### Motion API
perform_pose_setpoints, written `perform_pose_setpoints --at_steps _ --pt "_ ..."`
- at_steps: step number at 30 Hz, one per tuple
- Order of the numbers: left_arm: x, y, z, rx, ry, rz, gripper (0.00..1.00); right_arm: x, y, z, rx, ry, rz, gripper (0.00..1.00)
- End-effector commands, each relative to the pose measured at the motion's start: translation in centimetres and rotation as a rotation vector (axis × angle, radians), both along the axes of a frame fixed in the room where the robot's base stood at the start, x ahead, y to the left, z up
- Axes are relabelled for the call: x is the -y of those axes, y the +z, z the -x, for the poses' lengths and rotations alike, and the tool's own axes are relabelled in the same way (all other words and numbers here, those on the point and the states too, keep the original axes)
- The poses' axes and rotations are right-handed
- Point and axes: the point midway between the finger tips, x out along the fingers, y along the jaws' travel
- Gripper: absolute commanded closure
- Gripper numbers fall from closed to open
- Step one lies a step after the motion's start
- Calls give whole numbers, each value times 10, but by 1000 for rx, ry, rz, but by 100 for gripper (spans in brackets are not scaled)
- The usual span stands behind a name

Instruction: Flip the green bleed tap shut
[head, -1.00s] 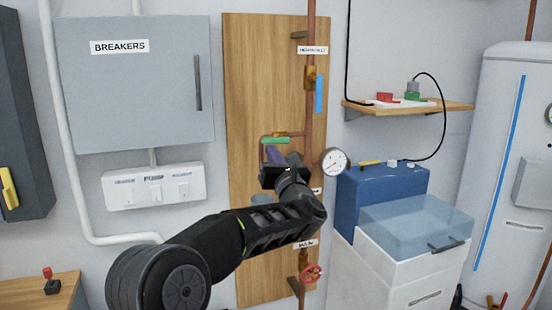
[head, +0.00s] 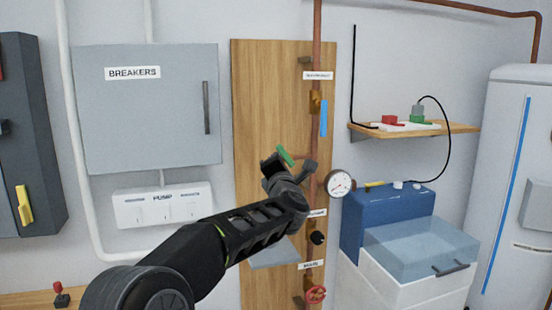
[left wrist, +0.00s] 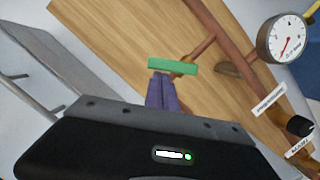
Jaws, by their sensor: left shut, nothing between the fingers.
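The green bleed tap handle (head: 285,156) is on a short copper branch off the upright pipe on the wooden board. It slants down to the right in the head view. In the left wrist view the green handle (left wrist: 173,66) is a bar crossing just beyond the fingertips. My left gripper (left wrist: 161,78) has its purple fingers together and empty. Its tips are at the handle's underside; I cannot tell whether they touch. In the head view my left gripper (head: 275,166) is just below and left of the handle, its fingers mostly hidden. My right gripper is out of view.
A round gauge (head: 339,183) sticks out right of the pipe. A blue valve handle (head: 324,118) is above, and a black knob (head: 318,238) and red wheel (head: 315,294) are below. The breaker box (head: 150,110) is left, a shelf (head: 425,129) right.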

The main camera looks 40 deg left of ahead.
Motion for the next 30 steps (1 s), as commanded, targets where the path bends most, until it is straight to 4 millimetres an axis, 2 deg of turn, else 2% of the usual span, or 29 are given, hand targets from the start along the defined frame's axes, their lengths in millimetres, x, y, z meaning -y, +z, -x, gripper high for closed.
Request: perform_pose_setpoints --at_steps 1,12,17,30 --pt "2 10 -1 -36 -2 -25 100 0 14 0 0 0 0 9" --pt "7 22 -9 -314 -3 -217 100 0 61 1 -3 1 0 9" --pt "10 24 -13 -398 -2 -275 100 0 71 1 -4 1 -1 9" --pt "13 24 -17 -392 -2 -272 100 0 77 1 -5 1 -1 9"
